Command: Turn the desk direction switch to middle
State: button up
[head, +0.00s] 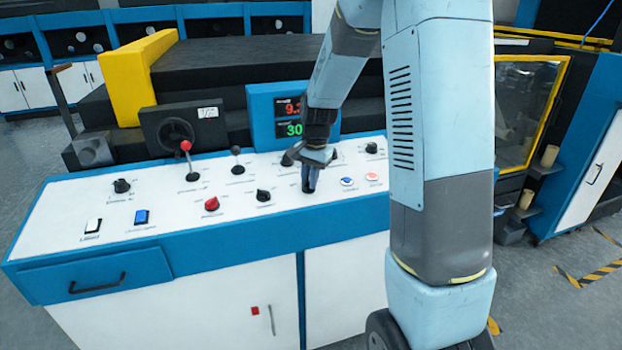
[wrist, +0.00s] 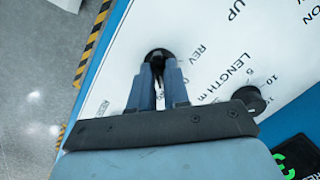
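The desk direction switch, a black round knob (wrist: 157,53) with "REV" printed beside it, shows in the wrist view just beyond my fingertips. My gripper (wrist: 160,66) points down at it, with one blue-grey finger on each side of the knob's middle and a narrow gap between them. The fingertips hide much of the knob, so its turned position cannot be read. In the head view my gripper (head: 307,188) is over the white panel, right of the desk's middle, and hides the switch. Whether the fingers press on the knob cannot be told.
The white control desk (head: 150,205) carries a red-topped lever (head: 186,150), a red knob (head: 211,203), a black knob (head: 263,195) and blue and red buttons (head: 347,181). A blue-framed display (head: 262,105) stands behind. Another black knob (wrist: 248,97) lies close to my gripper.

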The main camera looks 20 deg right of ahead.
grip_shut()
jog(key=shift+d, duration=0.1)
jog(key=shift+n, duration=0.3)
jog(key=n, duration=0.3)
jog(key=shift+f, duration=0.1)
jog(key=n+h, duration=0.1)
jog(key=n, duration=0.4)
jog(key=shift+a, duration=0.2)
jog(key=shift+s+g, duration=0.1)
jog(key=shift+g, duration=0.2)
